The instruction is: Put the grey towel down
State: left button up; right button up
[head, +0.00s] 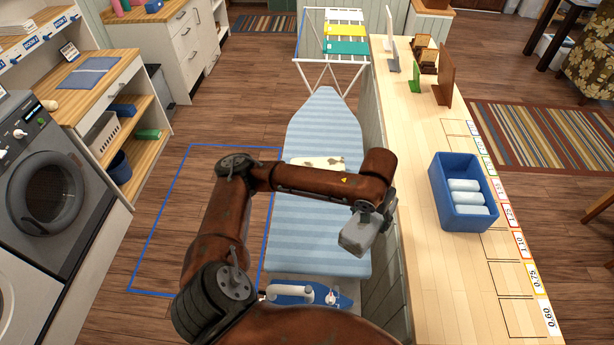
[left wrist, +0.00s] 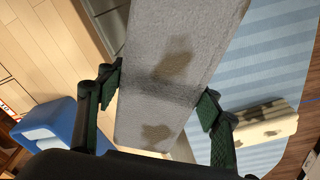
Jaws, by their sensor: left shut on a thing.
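The grey towel (head: 358,238) is a folded or rolled block with brown stains. My left gripper (head: 368,214) is shut on it, and it hangs over the right edge of the ironing board, beside the counter. In the left wrist view the towel (left wrist: 175,45) lies between the two green-padded fingers of the gripper (left wrist: 160,91). The ironing board (head: 325,128) has a blue striped cover. A cream towel with dark patches (head: 325,162) lies on it, partly behind my arm; it also shows in the left wrist view (left wrist: 262,127). My right gripper is out of view.
A blue bin (head: 463,220) with white rolls stands on the wooden counter (head: 415,155) with numbered marked squares. A blue iron (head: 320,292) stands at the board's near end. A blue outline (head: 160,215) marks the floor at left. A drying rack (head: 345,45) stands behind.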

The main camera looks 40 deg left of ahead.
pick_arm(q)
jog(key=s+a+n+y+p, duration=0.1)
jog(key=s+a+n+p, duration=0.7)
jog(key=s+a, duration=0.6)
jog(key=m+p, duration=0.1)
jog(key=p, duration=0.1)
send_over(321, 213)
jog(key=f, duration=0.6)
jog(key=s+f, duration=0.1)
jog(key=f, duration=0.2)
jog(key=shift+d+f, duration=0.25)
jog(key=shift+f, duration=0.1)
jog(key=shift+w+f, duration=0.1)
jog(key=shift+f, duration=1.5)
jog(key=o, duration=1.6)
jog(key=shift+f, duration=0.15)
jog(key=shift+o, duration=0.5)
